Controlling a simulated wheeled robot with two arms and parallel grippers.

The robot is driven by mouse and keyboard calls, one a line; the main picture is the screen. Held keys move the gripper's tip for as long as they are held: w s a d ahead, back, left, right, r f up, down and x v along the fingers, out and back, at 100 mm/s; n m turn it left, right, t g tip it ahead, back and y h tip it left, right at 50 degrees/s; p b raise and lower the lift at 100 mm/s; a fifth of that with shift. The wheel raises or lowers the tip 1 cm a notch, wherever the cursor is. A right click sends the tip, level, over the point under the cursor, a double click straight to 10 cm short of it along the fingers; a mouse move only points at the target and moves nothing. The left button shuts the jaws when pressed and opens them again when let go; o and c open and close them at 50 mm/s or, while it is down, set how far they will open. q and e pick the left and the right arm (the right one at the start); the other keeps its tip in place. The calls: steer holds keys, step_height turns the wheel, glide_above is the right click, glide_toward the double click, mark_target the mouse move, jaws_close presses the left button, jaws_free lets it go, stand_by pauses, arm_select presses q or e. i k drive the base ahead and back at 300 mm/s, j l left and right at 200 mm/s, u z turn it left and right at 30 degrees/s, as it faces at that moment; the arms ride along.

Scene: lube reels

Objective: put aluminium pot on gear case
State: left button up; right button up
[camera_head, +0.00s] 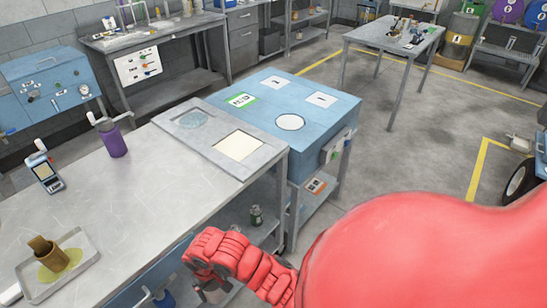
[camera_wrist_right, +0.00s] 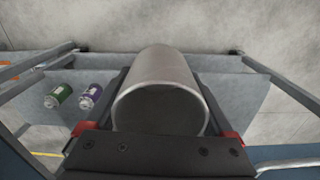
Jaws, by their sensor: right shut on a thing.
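The aluminium pot (camera_wrist_right: 163,65) is a plain grey metal cylinder in the right wrist view. Its round open end faces the camera. My right gripper (camera_wrist_right: 160,88) is shut on it, with a dark finger along each side. In the head view my red right arm (camera_head: 240,258) reaches down beside the front table edge. A blue box-shaped case (camera_head: 338,130), which I take to be the gear case, stands past the table's far end. Its top has white labels and a white circle (camera_head: 290,122). My left gripper is not in view.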

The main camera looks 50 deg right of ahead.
mark_target(313, 112)
steer(key=i+l+z, duration=0.15)
steer(key=l, duration=0.3)
steer(key=l+z, duration=0.15)
steer(key=l, duration=0.3)
steer(key=i+l+z, duration=0.15)
steer(key=l, duration=0.25)
steer(key=i+l+z, duration=0.15)
steer(key=l, duration=0.25)
steer(key=i+l+z, duration=0.15)
steer(key=l, duration=0.25)
steer(key=i+l+z, duration=0.15)
steer(key=i+l, duration=0.15)
